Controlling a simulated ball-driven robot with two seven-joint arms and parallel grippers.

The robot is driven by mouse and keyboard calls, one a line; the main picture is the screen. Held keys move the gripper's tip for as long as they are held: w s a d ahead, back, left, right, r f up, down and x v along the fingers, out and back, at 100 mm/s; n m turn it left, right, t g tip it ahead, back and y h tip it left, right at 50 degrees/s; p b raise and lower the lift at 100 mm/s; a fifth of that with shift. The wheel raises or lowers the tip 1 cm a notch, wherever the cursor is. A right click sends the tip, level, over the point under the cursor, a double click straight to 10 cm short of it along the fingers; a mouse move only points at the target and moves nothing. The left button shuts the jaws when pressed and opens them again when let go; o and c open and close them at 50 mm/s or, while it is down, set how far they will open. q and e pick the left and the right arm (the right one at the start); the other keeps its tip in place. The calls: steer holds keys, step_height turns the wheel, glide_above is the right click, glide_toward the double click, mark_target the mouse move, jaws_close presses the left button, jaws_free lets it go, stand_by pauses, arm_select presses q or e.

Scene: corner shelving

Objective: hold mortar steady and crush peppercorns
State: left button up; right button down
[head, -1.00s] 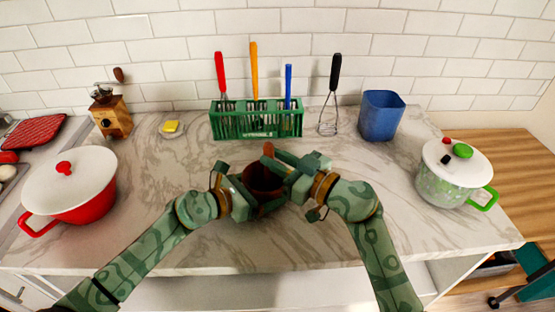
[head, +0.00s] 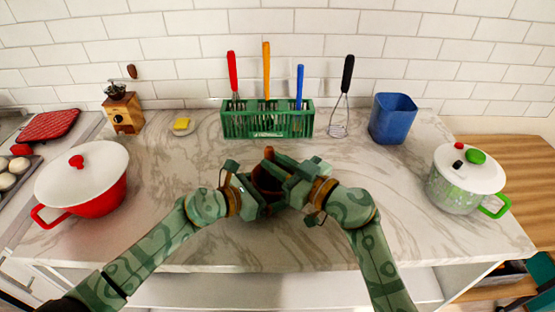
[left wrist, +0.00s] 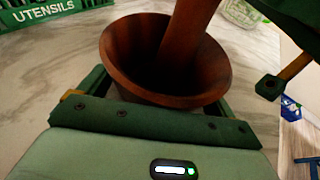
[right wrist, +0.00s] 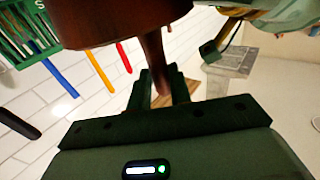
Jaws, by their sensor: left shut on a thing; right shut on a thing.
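The dark brown wooden mortar (head: 266,180) is near the front middle of the counter. The left wrist view looks into its wide bowl (left wrist: 125,55). My left gripper (head: 262,203) is low at the mortar, shut on it. The brown pestle (head: 268,152) stands tilted in the bowl; its shaft also shows in the left wrist view (left wrist: 186,35). My right gripper (head: 284,165) is above the mortar, shut on the pestle; its fingers flank the shaft (right wrist: 153,55) in the right wrist view. No peppercorns can be made out; the bowl's bottom is dark and partly hidden.
A green utensil rack (head: 267,122) and a whisk (head: 341,110) stand behind, with a blue bin (head: 392,118) to their right. A red pot (head: 85,185) is at left and a green-handled pot (head: 466,180) at right. Counter on both sides of the mortar is clear.

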steer(key=shift+f, duration=0.55)
step_height(320, 180, up, 2)
steer(key=shift+r, duration=0.15)
stand_by(0.3)
steer(key=shift+w+r, duration=0.1)
steer(key=shift+w, duration=1)
steer(key=shift+f, duration=1.25)
